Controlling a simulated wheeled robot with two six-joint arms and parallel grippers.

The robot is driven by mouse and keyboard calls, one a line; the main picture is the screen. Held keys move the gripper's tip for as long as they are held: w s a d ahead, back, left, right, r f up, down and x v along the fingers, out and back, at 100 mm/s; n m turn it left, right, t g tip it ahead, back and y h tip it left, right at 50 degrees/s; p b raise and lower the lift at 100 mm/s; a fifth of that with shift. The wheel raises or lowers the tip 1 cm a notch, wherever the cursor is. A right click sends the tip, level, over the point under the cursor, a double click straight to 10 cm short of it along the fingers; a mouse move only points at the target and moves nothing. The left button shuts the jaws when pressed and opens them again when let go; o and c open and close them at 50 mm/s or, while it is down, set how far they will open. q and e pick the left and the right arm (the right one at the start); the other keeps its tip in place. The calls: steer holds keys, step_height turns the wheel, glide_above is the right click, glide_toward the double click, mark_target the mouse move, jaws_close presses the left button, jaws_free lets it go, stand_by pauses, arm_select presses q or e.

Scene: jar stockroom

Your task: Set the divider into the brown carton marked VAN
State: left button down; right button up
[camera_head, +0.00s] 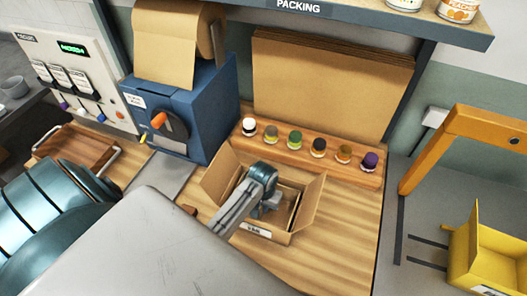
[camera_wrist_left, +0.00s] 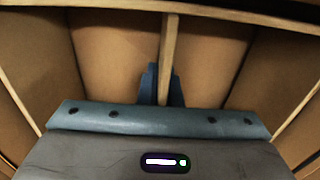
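The brown carton (camera_head: 282,238) stands open on the wooden bench, flaps spread, with a white label on its front that seems to read VAN. My left gripper (camera_head: 268,203) reaches down into the carton from the left. In the left wrist view its two blue fingertips (camera_wrist_left: 162,88) lie close on either side of an upright cardboard strip, the divider (camera_wrist_left: 170,45), and look shut on it. Brown panels lie on both sides of the strip. The divider's lower edge is hidden, so I cannot tell whether it rests on the carton's floor. My right gripper is not in view.
A wooden rack (camera_head: 328,163) with several small jars stands just behind the carton. A blue dispenser (camera_head: 205,110) with brown paper is at its back left. Flat cardboard sheets (camera_head: 325,90) lean behind. A yellow bin (camera_head: 490,255) is at right. Bench right of the carton is clear.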

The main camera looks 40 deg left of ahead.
arm_select(q)
steer(key=shift+w+f, duration=0.15)
steer(key=shift+f, duration=0.1)
steer(key=c, duration=1.8)
jaws_free()
steer(key=shift+o, duration=0.9)
steer(key=shift+r, duration=0.1)
step_height(320, 180, up, 11)
steer(key=b, duration=0.3)
steer(key=shift+f, duration=0.2)
steer(key=shift+r+p, duration=1.3)
steer(key=shift+r, duration=0.05)
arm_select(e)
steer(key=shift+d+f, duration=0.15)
arm_select(q)
steer(key=shift+f, duration=0.1)
